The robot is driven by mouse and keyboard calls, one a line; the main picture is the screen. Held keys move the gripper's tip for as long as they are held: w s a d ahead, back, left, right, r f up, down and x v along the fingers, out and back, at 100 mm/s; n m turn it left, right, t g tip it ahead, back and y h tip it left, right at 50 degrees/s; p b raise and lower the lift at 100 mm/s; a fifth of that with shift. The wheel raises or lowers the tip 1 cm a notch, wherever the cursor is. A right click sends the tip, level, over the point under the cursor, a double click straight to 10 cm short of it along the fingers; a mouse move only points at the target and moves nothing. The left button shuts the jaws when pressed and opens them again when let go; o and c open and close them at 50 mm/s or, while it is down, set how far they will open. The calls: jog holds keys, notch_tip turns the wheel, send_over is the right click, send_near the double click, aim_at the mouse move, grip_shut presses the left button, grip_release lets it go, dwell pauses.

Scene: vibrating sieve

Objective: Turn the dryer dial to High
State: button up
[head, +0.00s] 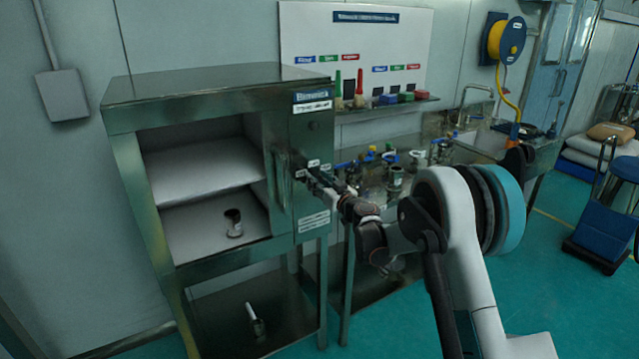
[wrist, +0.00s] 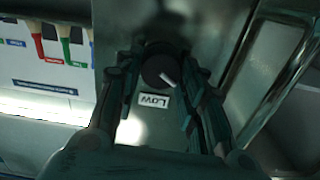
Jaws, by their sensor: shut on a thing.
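The dryer (head: 122,120) is a steel cabinet with an open compartment, at the left in the head view. Its control panel with small white labels faces my gripper (head: 318,178), which hides the dial there. In the wrist view the dial is a round black knob (wrist: 160,68) with a white pointer mark. A label reading LOW (wrist: 155,100), upside down in the picture, is just below the knob. The pointer slants down and right, toward the right of that label. My gripper (wrist: 162,82) has one finger on each side of the knob and is shut on it.
A small dark cup (head: 235,225) stands inside the dryer, and another item (head: 255,320) is on its lower shelf. A steel bench with several valves (head: 395,180) is close on the right of the panel. A door handle (wrist: 265,85) lies right of my fingers in the wrist view.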

jog(key=m, duration=0.3)
jog(key=shift+m+b, duration=0.3)
jog(key=m, duration=0.3)
jog(key=shift+d+m, duration=0.1)
jog(key=shift+m, duration=0.2)
jog(key=m+b, duration=0.1)
jog(key=m, duration=0.5)
jog(key=shift+w+d+f, duration=0.1)
jog(key=shift+f, duration=0.05)
jog(key=m, duration=0.9)
jog(key=shift+f+m+b, duration=0.15)
jog(key=shift+m+b, duration=0.15)
jog(key=shift+m, duration=0.4)
jog(key=o, duration=1)
